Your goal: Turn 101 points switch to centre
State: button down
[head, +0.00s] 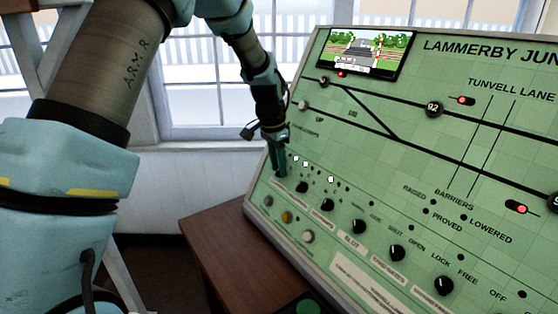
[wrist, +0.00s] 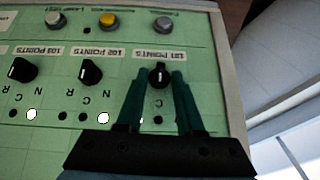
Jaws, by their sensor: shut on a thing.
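The 101 points switch (wrist: 158,75) is a small black rotary knob under an upside-down "101 POINTS" label in the wrist view. My gripper (wrist: 159,76) is shut on it, one dark green finger on each side. A light mark shows on the knob, but its exact setting is hard to read. In the head view my gripper (head: 281,172) is at the panel's left end and hides the knob.
The green panel (head: 400,180) slopes up to the right. The neighbouring 102 points knob (wrist: 91,72) and another knob (wrist: 23,70) stand close beside my gripper. A yellow button (wrist: 107,20) and pale buttons line the panel's edge. A brown desk (head: 225,250) stands below.

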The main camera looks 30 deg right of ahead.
dwell(0.6)
jog(key=c, duration=0.9)
grip_release()
jog(key=r, duration=0.3)
jog(key=a+r+b, duration=0.1)
jog(key=r, duration=0.3)
jog(key=r+b, duration=0.1)
jog(key=r, duration=0.2)
jog(key=shift+s+a+r, duration=0.1)
jog(key=shift+a+r, duration=0.2)
jog(key=shift+a, duration=0.05)
